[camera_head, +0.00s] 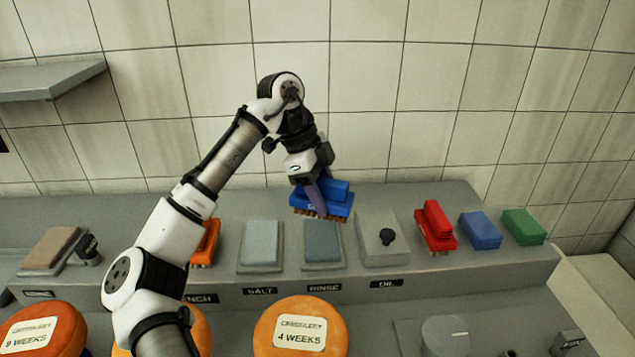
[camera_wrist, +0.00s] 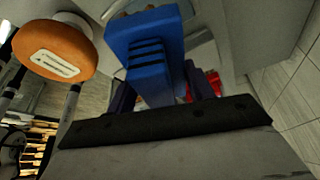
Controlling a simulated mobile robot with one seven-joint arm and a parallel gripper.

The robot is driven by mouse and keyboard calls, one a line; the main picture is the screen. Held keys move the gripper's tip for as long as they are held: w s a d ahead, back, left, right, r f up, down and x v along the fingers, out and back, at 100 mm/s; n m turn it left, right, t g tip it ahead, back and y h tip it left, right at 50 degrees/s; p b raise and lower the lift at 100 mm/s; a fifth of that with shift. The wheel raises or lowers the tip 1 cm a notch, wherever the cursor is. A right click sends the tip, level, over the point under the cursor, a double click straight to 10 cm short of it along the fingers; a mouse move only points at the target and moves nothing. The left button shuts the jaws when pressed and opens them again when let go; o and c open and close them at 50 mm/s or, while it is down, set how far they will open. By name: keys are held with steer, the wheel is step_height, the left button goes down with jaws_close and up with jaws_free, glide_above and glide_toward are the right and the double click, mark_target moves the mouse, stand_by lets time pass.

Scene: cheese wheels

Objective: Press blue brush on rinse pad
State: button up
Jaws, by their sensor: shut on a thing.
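My gripper (camera_head: 318,192) is shut on the blue brush (camera_head: 325,206) and holds it with its brown bristles facing down. In the head view the brush is in the air just above and behind the rinse pad (camera_head: 322,242), apart from it as far as I can see. The rinse pad is a blue-grey block on the grey shelf above the RINSE label. In the wrist view the blue brush (camera_wrist: 148,50) sits between the dark fingers and hides most of what lies beyond.
The salt pad (camera_head: 261,241) is left of the rinse pad; the oil station (camera_head: 383,240) with a black knob is right. A red brush (camera_head: 435,226), a blue block (camera_head: 480,230) and a green block (camera_head: 523,226) stand farther right. Orange cheese wheels (camera_head: 300,328) are in front. A tiled wall rises behind.

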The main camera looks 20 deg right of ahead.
steer(key=shift+s+f+b, duration=0.15)
steer(key=shift+f+b, duration=0.6)
steer(key=shift+b, duration=0.1)
step_height(320, 180, down, 4)
steer(key=b, duration=0.4)
steer(key=shift+f+b, duration=0.25)
steer(key=shift+b, duration=0.05)
steer(key=shift+f, duration=0.6)
stand_by(2.0)
steer(key=shift+p, duration=0.3)
step_height(320, 180, up, 7)
steer(key=p, duration=0.7)
steer(key=shift+r, duration=0.15)
